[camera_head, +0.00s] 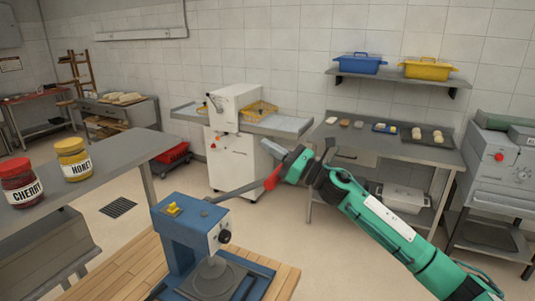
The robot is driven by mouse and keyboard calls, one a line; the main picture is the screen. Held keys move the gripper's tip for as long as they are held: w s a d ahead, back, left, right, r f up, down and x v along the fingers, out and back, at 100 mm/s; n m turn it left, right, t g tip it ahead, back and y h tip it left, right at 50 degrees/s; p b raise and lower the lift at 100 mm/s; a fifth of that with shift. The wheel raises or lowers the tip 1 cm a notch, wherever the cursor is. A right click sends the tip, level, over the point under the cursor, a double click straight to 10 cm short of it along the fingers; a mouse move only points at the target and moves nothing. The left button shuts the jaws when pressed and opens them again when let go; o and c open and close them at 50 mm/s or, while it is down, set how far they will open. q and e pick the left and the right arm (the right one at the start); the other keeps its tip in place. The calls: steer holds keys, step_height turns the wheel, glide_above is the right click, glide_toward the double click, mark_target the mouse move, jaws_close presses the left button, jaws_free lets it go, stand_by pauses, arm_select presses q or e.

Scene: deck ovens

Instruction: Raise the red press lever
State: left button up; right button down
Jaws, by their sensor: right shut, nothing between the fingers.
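A blue press (180,232) stands on the wooden worktop at the lower middle. Its dark lever arm reaches up to the right and ends in a red handle (271,179). My right gripper (284,171) is right beside the red handle, at its upper right. It is shut with nothing held. I cannot tell whether it touches the handle. My left gripper is out of view.
A cherry jar (22,186) and a honey jar (74,162) stand on the grey counter at left. A white machine (234,160) with side trays stands behind the lever. A steel table (375,146) with dough stands behind my right arm. Floor between is clear.

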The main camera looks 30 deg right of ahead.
steer(key=shift+a, duration=0.25)
steer(key=shift+d, duration=0.1)
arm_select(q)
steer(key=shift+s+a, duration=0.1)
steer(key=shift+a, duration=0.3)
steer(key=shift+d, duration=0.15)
